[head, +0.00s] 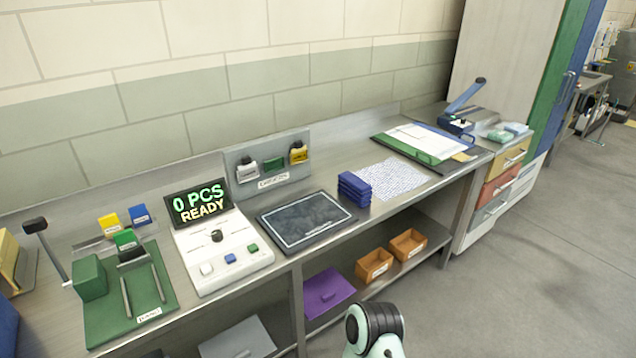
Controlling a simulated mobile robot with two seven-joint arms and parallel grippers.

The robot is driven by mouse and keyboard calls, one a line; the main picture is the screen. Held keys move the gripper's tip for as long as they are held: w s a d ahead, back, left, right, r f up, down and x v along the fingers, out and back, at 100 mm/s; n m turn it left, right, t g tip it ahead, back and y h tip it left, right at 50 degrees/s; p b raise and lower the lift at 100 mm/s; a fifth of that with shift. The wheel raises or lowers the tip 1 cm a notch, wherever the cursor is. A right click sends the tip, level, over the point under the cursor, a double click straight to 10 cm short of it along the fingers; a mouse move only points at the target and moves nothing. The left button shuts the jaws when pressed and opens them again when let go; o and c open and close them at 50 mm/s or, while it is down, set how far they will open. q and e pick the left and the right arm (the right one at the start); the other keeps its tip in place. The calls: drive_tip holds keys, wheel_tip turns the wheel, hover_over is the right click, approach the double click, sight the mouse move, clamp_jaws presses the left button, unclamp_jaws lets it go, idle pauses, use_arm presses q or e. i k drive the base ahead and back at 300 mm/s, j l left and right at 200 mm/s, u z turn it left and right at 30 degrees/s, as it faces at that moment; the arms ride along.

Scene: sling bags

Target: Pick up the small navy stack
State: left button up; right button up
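The small navy stack (354,189) sits on the metal bench, between a dark framed pad and a white printed sheet. It looks like several flat navy layers piled up, slightly uneven at the edges. Neither of my grippers is in view. Only a pale green and black part of one of my arms shows at the bottom, in front of the bench and well apart from the stack.
The dark pad (305,221) lies left of the stack and the printed sheet (393,178) right of it. A counter console (215,250) reads "0 PCS READY". A labelled rack (268,160) stands behind. Orange bins (374,265) sit on the lower shelf.

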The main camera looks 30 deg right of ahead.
sight(356, 189)
drive_tip(key=l+u, duration=0.35)
drive_tip(key=l, duration=0.15)
drive_tip(key=l+u, duration=0.3)
drive_tip(key=l, duration=0.2)
drive_tip(key=k+l+u, duration=0.2)
drive_tip(key=l, duration=0.3)
drive_tip(key=l+u, duration=0.15)
drive_tip(key=l, duration=0.4)
drive_tip(key=k+l, duration=0.1)
drive_tip(key=l, duration=0.6)
drive_tip(key=k+l+u, duration=0.1)
drive_tip(key=l, duration=0.25)
